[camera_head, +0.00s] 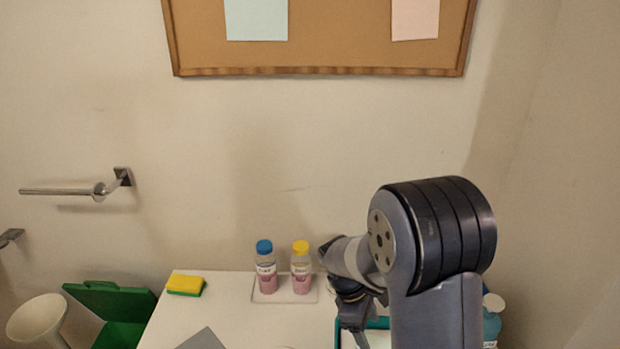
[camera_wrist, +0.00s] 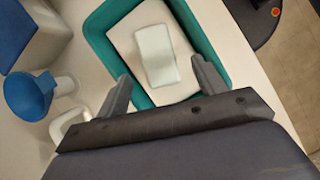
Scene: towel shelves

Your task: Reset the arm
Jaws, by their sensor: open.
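My gripper (camera_wrist: 158,88) is open in the wrist view, its two fingers spread apart with nothing between them. Beyond the fingers is a teal bin (camera_wrist: 104,27) with a folded white cloth-like item and a smaller pale green block (camera_wrist: 155,55) inside. In the head view my arm (camera_head: 435,240) is bent at the right, reaching down over the table's right side. The fingertips are hard to make out there.
The white table (camera_head: 240,318) holds two bottles, blue-capped (camera_head: 266,268) and yellow-capped (camera_head: 301,268), on a small tray, and a yellow-green sponge (camera_head: 185,285). A green bin (camera_head: 112,308) stands left. A towel bar (camera_head: 70,190) and corkboard (camera_head: 320,72) are on the wall.

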